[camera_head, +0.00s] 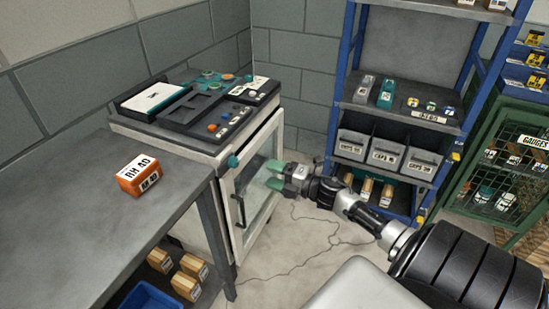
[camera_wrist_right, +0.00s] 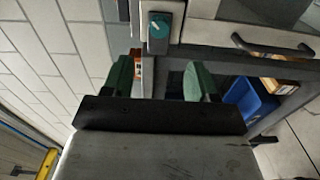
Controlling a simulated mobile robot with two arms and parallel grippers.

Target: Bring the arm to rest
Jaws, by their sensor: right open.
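My right arm reaches in from the lower right in the head view. Its gripper (camera_head: 279,178) has green fingertips, is open and empty, and hangs in front of the white-framed glass door of the cabinet (camera_head: 247,215). In the right wrist view the two green fingers (camera_wrist_right: 160,80) stand wide apart with nothing between them. A teal knob (camera_wrist_right: 159,26) on the cabinet shows just beyond the fingers; it also shows in the head view (camera_head: 233,161), left of the gripper. My left gripper does not show.
An orange labelled box (camera_head: 139,177) sits on the grey bench (camera_head: 75,210) at left. Wooden blocks (camera_head: 187,277) and a blue bin (camera_head: 150,297) lie below it. A blue-framed shelf rack (camera_head: 340,90) and green mesh cage (camera_head: 470,195) stand at right. Floor shows between.

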